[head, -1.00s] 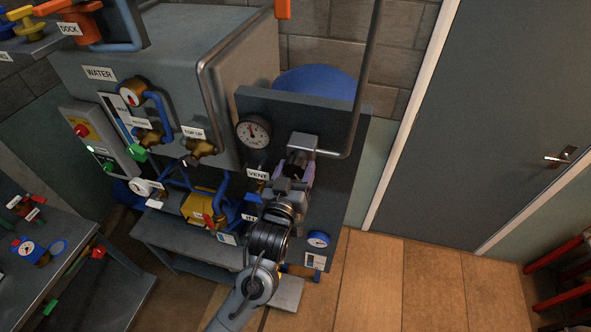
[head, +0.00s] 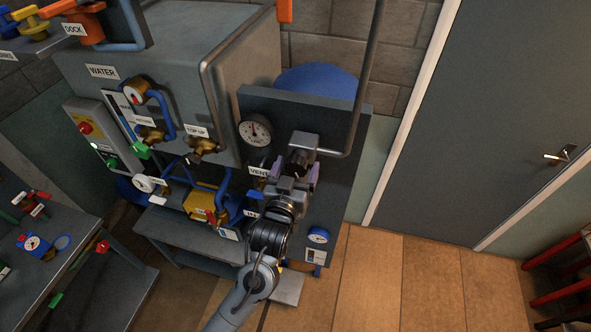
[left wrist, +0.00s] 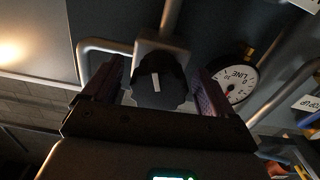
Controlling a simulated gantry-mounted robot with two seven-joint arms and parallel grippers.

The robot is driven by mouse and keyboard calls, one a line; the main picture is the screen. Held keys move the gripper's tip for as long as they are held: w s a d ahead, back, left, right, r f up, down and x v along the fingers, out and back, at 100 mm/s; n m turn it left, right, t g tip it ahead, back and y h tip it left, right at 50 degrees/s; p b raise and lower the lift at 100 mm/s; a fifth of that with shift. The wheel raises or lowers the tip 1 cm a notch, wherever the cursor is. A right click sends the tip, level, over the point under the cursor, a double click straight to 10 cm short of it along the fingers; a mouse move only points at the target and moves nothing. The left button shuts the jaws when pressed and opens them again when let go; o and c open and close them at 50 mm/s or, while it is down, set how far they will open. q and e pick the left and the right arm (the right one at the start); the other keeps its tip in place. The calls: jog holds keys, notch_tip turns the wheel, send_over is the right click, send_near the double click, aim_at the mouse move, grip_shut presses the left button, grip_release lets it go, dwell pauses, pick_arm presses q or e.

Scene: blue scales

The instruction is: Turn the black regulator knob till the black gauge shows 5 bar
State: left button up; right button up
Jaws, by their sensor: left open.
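The black regulator knob (left wrist: 158,84) with a white mark sits on a grey block on the panel. In the head view the knob (head: 296,158) shows dark between my fingers. My left gripper (head: 297,170) is open, one finger on each side of the knob. The left wrist view shows the fingers of the left gripper (left wrist: 157,88) with the knob between them; I cannot tell whether either touches it. The black-rimmed gauge (head: 255,132) is on the panel left of the knob. In the left wrist view the gauge (left wrist: 240,82) reads "LINE"; its exact value is too small to read.
A grey pipe (head: 366,80) runs up from the regulator block. A blue gauge (head: 318,236) sits lower on the panel. Labelled valves and blue pipes crowd the left, by the water tank (head: 180,50).

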pick_arm(q)
jog(key=shift+s, duration=0.15)
jog(key=b+v, duration=0.2)
jog(key=v, duration=0.8)
jog(key=shift+s, duration=0.3)
